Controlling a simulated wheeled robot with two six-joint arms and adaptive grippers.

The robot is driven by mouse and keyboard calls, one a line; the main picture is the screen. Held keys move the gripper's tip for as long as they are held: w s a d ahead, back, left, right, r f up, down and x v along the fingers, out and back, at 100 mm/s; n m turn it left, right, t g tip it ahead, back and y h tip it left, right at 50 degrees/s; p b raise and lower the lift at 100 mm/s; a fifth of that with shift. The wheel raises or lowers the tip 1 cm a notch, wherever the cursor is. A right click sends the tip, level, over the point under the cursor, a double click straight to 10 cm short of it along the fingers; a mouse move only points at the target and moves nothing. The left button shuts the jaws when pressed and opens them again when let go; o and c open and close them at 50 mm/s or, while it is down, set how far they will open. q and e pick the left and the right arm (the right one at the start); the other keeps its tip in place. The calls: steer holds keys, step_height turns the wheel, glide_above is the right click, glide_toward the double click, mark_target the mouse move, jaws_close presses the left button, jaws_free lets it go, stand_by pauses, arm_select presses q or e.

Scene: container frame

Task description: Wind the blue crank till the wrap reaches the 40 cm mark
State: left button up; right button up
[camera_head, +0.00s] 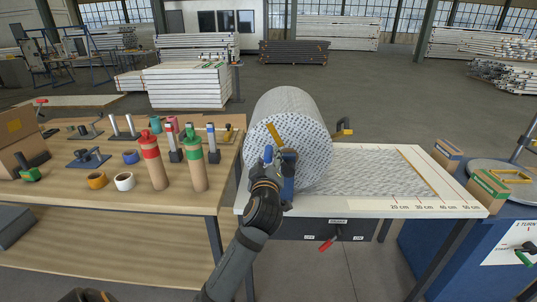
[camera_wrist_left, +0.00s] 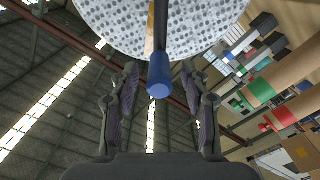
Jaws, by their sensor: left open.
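A large roll of white dotted wrap (camera_head: 300,150) stands at the table's left end. Its sheet (camera_head: 370,175) lies flat to the right, and its brown-edged end is near the 30 cm and 40 cm labels (camera_head: 435,208); I cannot tell the exact reading. The crank has a yellow arm (camera_head: 275,133) on the roll's near face and a blue handle (camera_head: 268,153), partly hidden by my gripper. My left gripper (camera_head: 278,162) is open at the handle. In the wrist view the blue handle (camera_wrist_left: 159,80) shows between the open fingers (camera_wrist_left: 160,100).
A wooden bench (camera_head: 110,195) at left holds red and green-capped tubes and tape rolls. A red lever (camera_head: 327,244) is on the panel under the wrap table (camera_head: 360,212). Boxes (camera_head: 489,187) and a blue cabinet (camera_head: 450,250) stand at right.

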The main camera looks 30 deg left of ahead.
arm_select(q)
steer(key=v, duration=0.4)
steer(key=shift+r, duration=0.1)
